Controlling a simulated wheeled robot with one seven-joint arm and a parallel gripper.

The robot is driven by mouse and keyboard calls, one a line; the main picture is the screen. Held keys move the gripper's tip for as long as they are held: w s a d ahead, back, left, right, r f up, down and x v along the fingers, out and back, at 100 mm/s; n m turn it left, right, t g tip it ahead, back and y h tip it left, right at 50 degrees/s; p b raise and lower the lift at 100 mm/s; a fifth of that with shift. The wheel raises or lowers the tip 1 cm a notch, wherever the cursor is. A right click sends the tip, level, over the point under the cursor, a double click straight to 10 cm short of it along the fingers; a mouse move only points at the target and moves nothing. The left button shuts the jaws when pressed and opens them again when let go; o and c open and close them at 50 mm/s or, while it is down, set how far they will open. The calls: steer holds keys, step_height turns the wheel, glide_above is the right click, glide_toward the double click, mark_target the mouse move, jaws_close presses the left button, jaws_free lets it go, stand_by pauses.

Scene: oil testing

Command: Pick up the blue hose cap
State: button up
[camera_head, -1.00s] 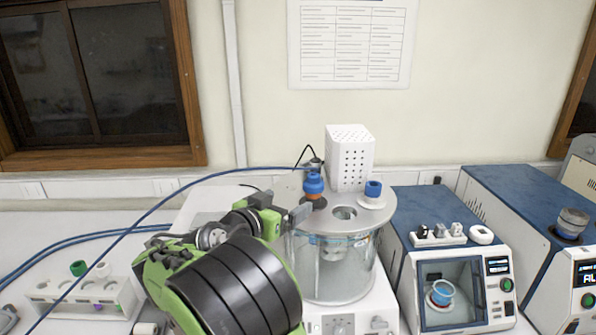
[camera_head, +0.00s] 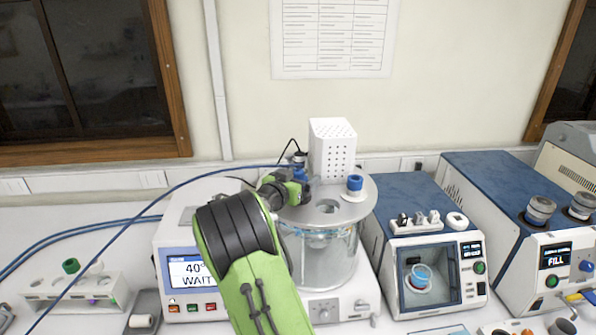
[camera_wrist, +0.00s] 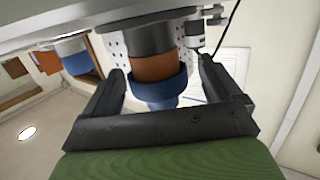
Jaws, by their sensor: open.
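A blue cap (camera_wrist: 158,90) with an orange-brown band stands on the round metal lid (camera_head: 328,212) of the glass vessel. In the wrist view it lies between the two fingers of my gripper (camera_wrist: 160,72). The fingers are open on either side of it, and I see gaps between them and the cap. In the head view my gripper (camera_head: 303,190) is at the lid's left side and largely hides this cap. A second blue cap (camera_head: 355,183) sits on a white disc at the lid's right; it also shows at the left in the wrist view (camera_wrist: 75,57).
A white perforated box (camera_head: 332,150) rises behind the lid. A blue hose (camera_head: 190,182) runs from the left to the vessel's back. A display unit (camera_head: 190,273) and a tube rack (camera_head: 75,290) are at the left. Blue-topped instruments (camera_head: 405,200) stand at the right.

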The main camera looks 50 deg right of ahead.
steer(key=shift+a, duration=0.1)
steer(key=shift+s+a, duration=0.1)
steer(key=shift+c, duration=1.3)
steer(key=c, duration=0.8)
